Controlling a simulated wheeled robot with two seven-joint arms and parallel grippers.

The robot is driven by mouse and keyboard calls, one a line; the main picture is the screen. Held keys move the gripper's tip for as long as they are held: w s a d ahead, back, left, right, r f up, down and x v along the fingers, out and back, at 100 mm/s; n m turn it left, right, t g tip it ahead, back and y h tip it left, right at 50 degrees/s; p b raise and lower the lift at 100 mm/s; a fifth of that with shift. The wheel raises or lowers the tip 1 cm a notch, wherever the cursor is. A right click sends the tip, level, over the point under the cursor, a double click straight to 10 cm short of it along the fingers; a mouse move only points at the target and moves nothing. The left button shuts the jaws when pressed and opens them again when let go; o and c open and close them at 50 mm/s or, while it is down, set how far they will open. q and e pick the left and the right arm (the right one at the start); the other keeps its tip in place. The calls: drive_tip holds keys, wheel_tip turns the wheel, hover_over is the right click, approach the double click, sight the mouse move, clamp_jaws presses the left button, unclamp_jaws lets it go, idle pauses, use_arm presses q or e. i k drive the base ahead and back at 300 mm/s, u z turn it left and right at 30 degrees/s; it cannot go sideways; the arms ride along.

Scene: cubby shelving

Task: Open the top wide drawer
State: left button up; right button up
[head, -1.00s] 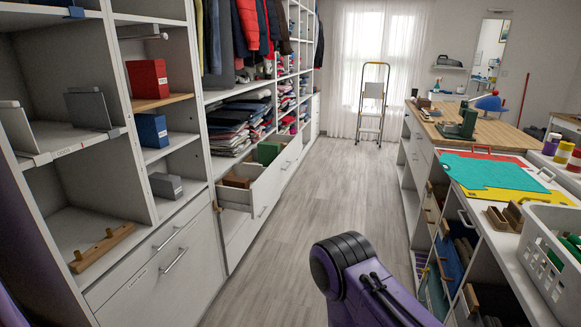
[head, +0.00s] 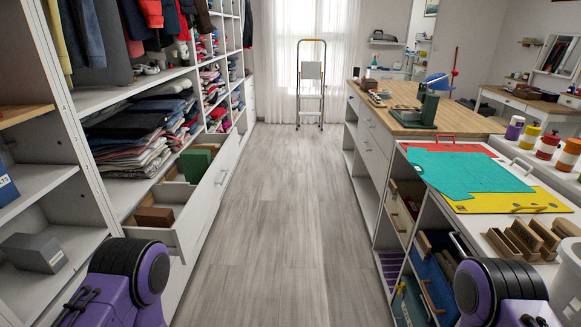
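A wide white drawer (head: 210,200) in the left shelving stands pulled out toward the aisle, below the shelf of folded clothes. A bar handle (head: 222,177) is on its front. Inside are a brown box (head: 154,216) and a green box (head: 196,163). Only purple and black links of my two arms show, at the bottom left and bottom right. Neither of my grippers is in view, and no gripper is seen on the drawer.
Folded clothes (head: 135,135) lie on the shelf above the drawer. A grey box (head: 33,253) sits in a cubby at left. The grey floor aisle (head: 280,220) is clear up to a stepladder (head: 311,85). A counter with a teal mat (head: 470,170) runs along the right.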

sight(191, 217)
drive_tip(key=z, duration=0.15)
drive_tip(key=i, duration=2.3)
drive_tip(key=u, duration=0.4)
